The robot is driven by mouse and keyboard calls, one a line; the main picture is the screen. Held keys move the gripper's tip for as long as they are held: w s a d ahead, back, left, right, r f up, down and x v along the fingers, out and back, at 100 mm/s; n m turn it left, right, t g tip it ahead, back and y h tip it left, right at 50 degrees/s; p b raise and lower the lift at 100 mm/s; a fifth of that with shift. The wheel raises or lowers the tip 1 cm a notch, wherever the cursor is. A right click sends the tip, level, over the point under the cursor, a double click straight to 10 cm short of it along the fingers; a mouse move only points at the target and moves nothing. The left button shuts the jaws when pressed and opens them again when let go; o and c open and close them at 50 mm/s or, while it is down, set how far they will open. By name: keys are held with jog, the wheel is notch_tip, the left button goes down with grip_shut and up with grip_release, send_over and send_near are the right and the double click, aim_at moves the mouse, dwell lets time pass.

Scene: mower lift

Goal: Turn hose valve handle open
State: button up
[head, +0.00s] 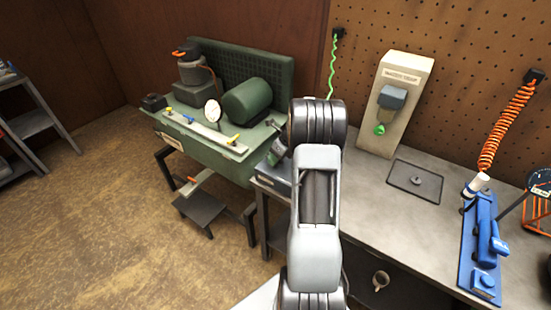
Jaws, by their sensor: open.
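I cannot tell for sure which handle is the hose valve's. An orange coiled hose (506,122) at the right runs from the pegboard down to a white fitting (476,184) by a blue tool (485,245). My arm fills the middle of the head view. My gripper cannot be made out; the arm hides what lies behind it.
A grey workbench (425,235) runs along the pegboard, with a beige box (394,105) and a dark square plate (415,181) on it. A green coiled hose (332,65) hangs behind my arm. A low step (205,205) stands before the machine.

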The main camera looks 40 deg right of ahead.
jog(key=shift+w+a+f, duration=0.1)
jog(key=shift+a+f, duration=0.05)
jog(key=shift+f, duration=0.25)
grip_shut()
